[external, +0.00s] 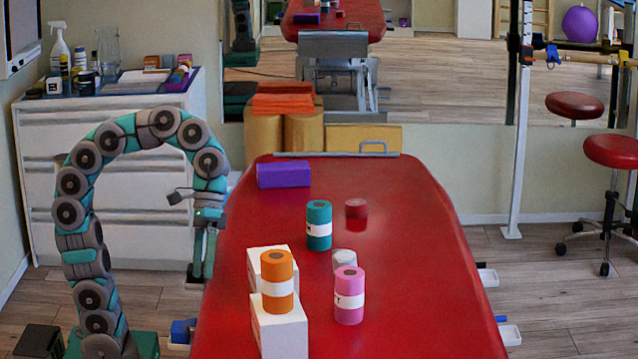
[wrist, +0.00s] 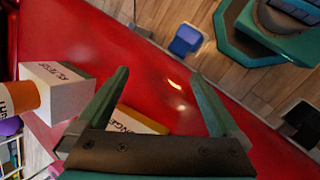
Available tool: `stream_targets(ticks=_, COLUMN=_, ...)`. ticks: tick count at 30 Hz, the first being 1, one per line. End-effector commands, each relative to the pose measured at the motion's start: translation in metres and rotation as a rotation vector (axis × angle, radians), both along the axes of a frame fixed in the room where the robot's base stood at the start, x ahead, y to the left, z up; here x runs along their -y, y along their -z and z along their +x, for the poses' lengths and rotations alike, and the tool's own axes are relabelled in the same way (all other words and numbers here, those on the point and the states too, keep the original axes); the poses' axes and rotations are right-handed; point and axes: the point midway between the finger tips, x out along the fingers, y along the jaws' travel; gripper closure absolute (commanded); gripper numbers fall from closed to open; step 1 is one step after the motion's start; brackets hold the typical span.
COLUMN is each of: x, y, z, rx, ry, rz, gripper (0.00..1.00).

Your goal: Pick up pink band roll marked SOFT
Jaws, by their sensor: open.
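The pink band roll (external: 349,296) stands upright on the red treatment table, right of the white boxes. It has a white label band, of which only a letter or so shows at the left edge. I cannot make it out in the wrist view. My gripper (external: 202,272) hangs pointing down by the table's left edge, left of the white boxes and well apart from the pink roll. In the wrist view my gripper (wrist: 160,75) has its two fingers spread with nothing held between them.
An orange roll (external: 277,280) stands on a white box (external: 281,328), between my gripper and the pink roll. A purple block (external: 284,175) lies farther back. The table's right side is clear.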

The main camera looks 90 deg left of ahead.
Motion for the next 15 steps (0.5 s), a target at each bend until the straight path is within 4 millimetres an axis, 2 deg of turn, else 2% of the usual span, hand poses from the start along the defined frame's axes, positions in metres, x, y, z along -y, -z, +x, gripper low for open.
stream_targets(ticks=1, x=0.018, y=0.003, z=0.013, rx=-0.028, ry=-0.052, rz=-0.055, gripper=0.00)
stream_targets(ticks=3, x=0.043, y=-0.008, z=0.039, rx=-0.079, ry=-0.155, rz=-0.150, gripper=0.00)
stream_targets(ticks=6, x=0.063, y=-0.035, z=0.082, rx=-0.156, ry=-0.297, rz=-0.278, gripper=0.00)
stream_targets(ticks=10, x=0.066, y=-0.068, z=0.139, rx=-0.234, ry=-0.450, rz=-0.412, gripper=0.00)
stream_targets(ticks=15, x=0.054, y=-0.100, z=0.207, rx=-0.339, ry=-0.621, rz=-0.567, gripper=0.00)
